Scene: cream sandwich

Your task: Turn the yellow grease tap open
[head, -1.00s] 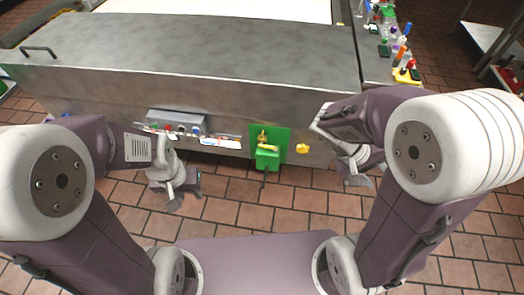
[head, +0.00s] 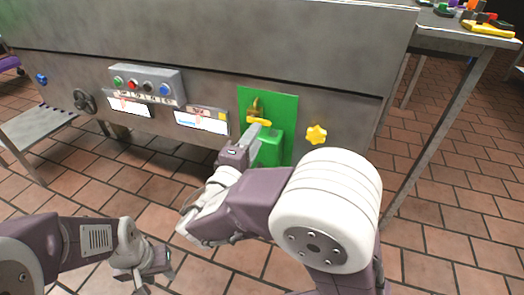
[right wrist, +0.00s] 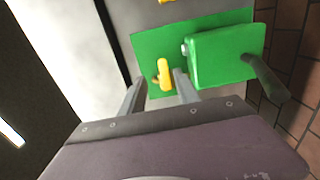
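The yellow grease tap (head: 259,121) sits on a green panel (head: 284,102) on the front of the grey metal machine. Its yellow handle shows in the right wrist view (right wrist: 163,72), beside a green box (right wrist: 225,56). My right gripper (head: 262,129) is at the tap in the head view, partly covering the green box below it. In the right wrist view its two fingers (right wrist: 158,88) are apart, with the yellow handle just ahead, in the gap between them. Contact cannot be told. My left gripper (head: 142,272) is low at the left, away from the tap; its opening is unclear.
A yellow star knob (head: 316,134) is right of the green panel. A button box (head: 147,84), a dark handwheel (head: 84,101) and two small labelled displays are to the left. A metal table (head: 446,48) stands at the right. Tiled floor lies open below.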

